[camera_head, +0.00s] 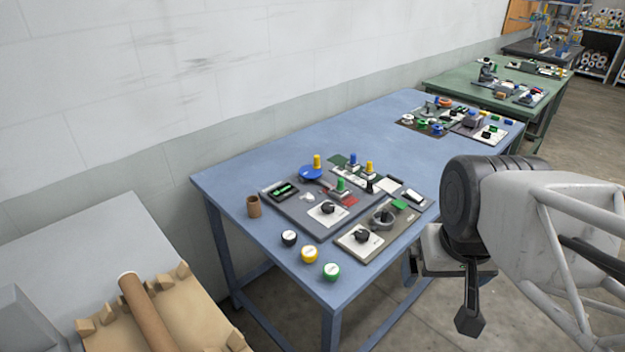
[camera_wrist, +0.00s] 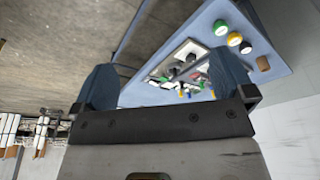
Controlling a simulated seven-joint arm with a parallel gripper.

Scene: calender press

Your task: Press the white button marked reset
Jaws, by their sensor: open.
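No button with a readable "reset" mark shows; labels are too small to read. A small whitish piece (camera_head: 307,197) lies on the dark grey control panel (camera_head: 290,208) in the head view; I cannot tell whether it is the reset button. Three round buttons with pale tops stand on the blue table's front part: black (camera_head: 289,238), yellow (camera_head: 309,254) and green (camera_head: 331,271). My gripper (camera_head: 460,285) hangs right of the table's front corner, apart from the panels. In the wrist view my gripper (camera_wrist: 168,80) is open and empty, with the panels beyond its fingers.
The blue table (camera_head: 260,150) carries a brown cup (camera_head: 254,206), a second panel (camera_head: 350,246) with a black knob, and upright coloured pegs. More panels sit at its far end. A green table (camera_head: 450,85) stands behind. A cardboard tube (camera_head: 145,312) lies at lower left.

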